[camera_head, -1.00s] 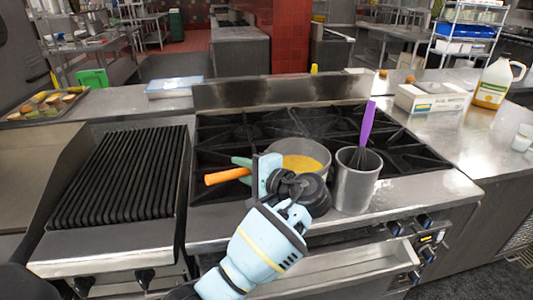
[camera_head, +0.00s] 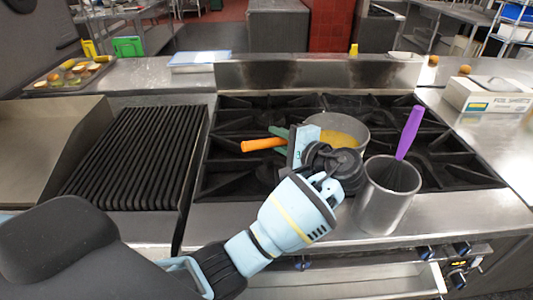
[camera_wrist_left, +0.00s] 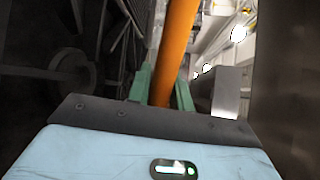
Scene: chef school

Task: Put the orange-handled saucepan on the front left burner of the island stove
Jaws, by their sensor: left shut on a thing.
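The saucepan (camera_head: 352,127) is grey with yellow-orange contents and an orange handle (camera_head: 262,144) pointing left. It is over the middle to right part of the island stove (camera_head: 235,185); I cannot tell whether its base touches the grates. My left gripper (camera_head: 284,142) is shut on the handle near the pan, and the arm hides part of the pan's front. In the left wrist view the orange handle (camera_wrist_left: 176,50) runs between the two green fingers. The front left burner grate (camera_head: 232,177) is bare, left of my wrist. My right gripper is not in view.
A metal canister (camera_head: 378,207) with a purple-handled whisk (camera_head: 408,135) stands close to the right of my gripper, at the stove's front. A ribbed grill (camera_head: 140,150) lies left of the stove. A white box (camera_head: 490,95) sits on the right counter.

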